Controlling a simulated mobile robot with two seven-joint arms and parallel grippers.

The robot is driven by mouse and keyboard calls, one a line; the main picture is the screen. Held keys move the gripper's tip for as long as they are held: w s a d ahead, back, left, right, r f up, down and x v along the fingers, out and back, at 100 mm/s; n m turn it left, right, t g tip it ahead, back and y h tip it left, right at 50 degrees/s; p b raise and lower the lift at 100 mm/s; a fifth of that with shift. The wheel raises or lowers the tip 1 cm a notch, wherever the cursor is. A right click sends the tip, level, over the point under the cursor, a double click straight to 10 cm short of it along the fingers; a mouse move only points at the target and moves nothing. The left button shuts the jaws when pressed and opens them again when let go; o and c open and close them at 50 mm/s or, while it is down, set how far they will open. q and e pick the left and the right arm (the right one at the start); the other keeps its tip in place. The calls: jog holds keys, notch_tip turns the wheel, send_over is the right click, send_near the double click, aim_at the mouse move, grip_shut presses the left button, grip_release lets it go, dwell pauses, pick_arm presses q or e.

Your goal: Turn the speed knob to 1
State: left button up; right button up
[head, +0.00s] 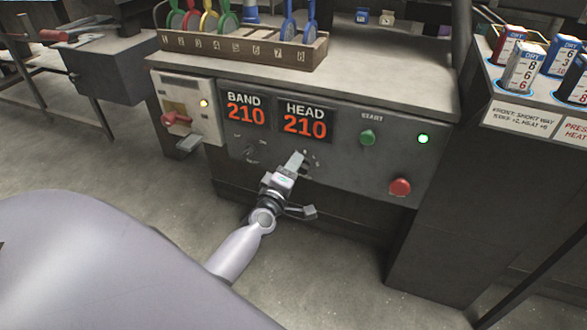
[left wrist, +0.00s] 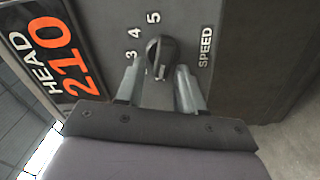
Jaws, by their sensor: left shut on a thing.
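The speed knob (left wrist: 162,54) is a dark knob on the grey machine panel. In the left wrist view it sits beside the white numbers 3, 4 and 5 and the word SPEED. I cannot make out clearly which number it points to, and the 1 and 2 are not visible. My left gripper (left wrist: 158,88) is shut on the knob, one finger on each side. In the head view my left gripper (head: 299,160) reaches the panel below the HEAD display and hides the knob. My right gripper is not in view.
The BAND display (head: 245,108) and HEAD display (head: 305,120) both read 210. A second dial (head: 251,152) lies left of my gripper. The green START button (head: 367,138), a lit green lamp (head: 423,139) and a red button (head: 400,187) are to the right. A wooden rack (head: 240,48) stands above.

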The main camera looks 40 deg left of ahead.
pick_arm(q)
jog(key=shift+f+n, duration=0.2)
jog(key=shift+n, duration=0.3)
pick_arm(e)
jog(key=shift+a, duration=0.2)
pick_arm(q)
jog(key=o, duration=0.7)
jog(key=shift+c, duration=0.2)
jog(key=shift+s, duration=0.15)
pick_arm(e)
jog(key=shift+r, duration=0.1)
pick_arm(q)
jog(key=p+v, duration=0.1)
jog(key=v, duration=0.6)
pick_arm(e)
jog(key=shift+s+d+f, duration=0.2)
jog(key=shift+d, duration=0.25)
